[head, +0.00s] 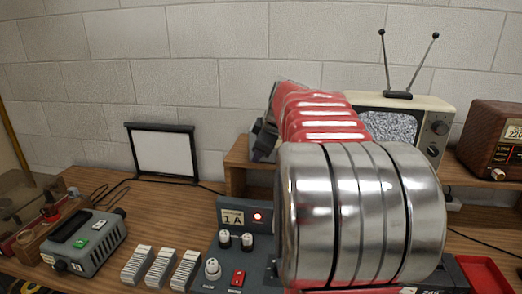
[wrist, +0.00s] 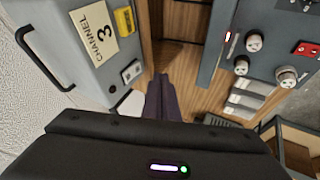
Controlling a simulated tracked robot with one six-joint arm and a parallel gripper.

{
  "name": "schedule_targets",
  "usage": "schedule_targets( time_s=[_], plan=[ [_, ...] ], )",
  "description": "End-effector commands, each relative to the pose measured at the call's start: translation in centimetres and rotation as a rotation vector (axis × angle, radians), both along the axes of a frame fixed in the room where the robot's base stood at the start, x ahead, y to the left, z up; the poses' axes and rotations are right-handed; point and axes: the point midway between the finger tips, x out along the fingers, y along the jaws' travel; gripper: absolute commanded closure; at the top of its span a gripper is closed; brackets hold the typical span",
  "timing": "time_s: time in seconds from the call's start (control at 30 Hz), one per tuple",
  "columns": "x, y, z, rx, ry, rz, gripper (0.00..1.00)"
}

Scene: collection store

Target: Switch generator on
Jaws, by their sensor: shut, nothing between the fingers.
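No label reading "generator" is legible. A grey console (head: 232,225) stands at the front centre in the head view, with a card reading 1 A, a lit red lamp, pale knobs and a red switch (head: 238,277). In the wrist view, a panel (wrist: 262,62) with similar pale knobs, a lit red lamp and a red switch (wrist: 306,49) is at the upper right. My gripper (wrist: 161,80) is shut and empty in the wrist view. It points between that panel and a grey box marked CHANNEL 3 (wrist: 97,45), apart from the red switch. My arm hides part of the bench.
A small grey device (head: 85,243) with green buttons stands at the left. Several white ribbed blocks (head: 160,268) lie beside the console. A framed screen (head: 163,152) leans near the wall. A television (head: 437,125) and a brown radio (head: 488,132) stand at the right.

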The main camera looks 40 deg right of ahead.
Motion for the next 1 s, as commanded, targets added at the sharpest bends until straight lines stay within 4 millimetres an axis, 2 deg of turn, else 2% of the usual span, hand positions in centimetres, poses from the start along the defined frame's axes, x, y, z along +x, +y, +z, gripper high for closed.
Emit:
schedule_targets(
  time_s=[0.1,0.33,1.0],
  plan=[
    [0.8,-1.2,-0.1,0.001,0.000,-0.001,1.00],
    [1.8,-2.4,-0.3,-0.001,-0.001,0.000,1.00],
    [2.2,-3.0,-0.5,-0.001,-0.001,0.000,1.00]
  ],
)
